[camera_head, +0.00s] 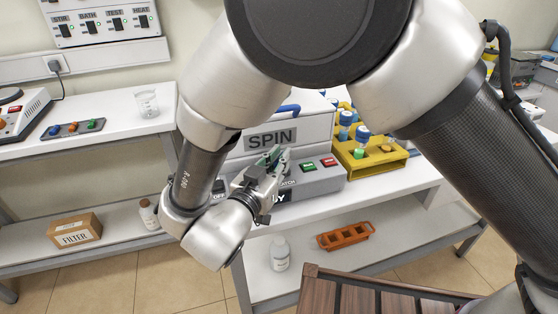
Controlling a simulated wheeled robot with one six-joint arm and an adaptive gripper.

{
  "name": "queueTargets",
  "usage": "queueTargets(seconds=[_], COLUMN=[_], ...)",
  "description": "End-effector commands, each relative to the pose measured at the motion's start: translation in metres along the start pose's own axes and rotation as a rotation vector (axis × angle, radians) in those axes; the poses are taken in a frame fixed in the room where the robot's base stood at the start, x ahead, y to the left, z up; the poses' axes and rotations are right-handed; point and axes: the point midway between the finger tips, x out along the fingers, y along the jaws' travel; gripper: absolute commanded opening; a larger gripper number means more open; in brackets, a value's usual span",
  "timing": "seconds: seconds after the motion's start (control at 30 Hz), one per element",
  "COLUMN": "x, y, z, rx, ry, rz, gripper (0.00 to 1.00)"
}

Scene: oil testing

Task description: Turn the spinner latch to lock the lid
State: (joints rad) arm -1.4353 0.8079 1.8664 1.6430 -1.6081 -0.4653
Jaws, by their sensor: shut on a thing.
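The spinner (318,132) is a white box marked SPIN with a grey front base that carries green and red buttons. It stands on the white bench. Its lid looks closed, with a blue handle (289,108) partly showing on top behind my arm. My gripper (272,158) is at the spinner's front, just below the SPIN label, with its greenish fingertips pointing up and right. It is shut on the spinner latch, which is mostly hidden by the fingers, so its angle cannot be told.
A yellow rack (372,168) with blue-capped tubes stands right of the spinner. A glass beaker (147,103) stands on the left bench. A white bottle (279,253) and an orange rack (344,236) are on the lower shelf. My arm covers much of the view.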

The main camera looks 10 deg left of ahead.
Motion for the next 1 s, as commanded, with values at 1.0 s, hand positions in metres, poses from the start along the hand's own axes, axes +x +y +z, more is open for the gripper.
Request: queueTargets(seconds=[1.0], x=[-0.0002], y=[-0.0002], z=[-0.0002], rx=[-0.001], ry=[0.000], rz=[0.016], gripper=[0.36])
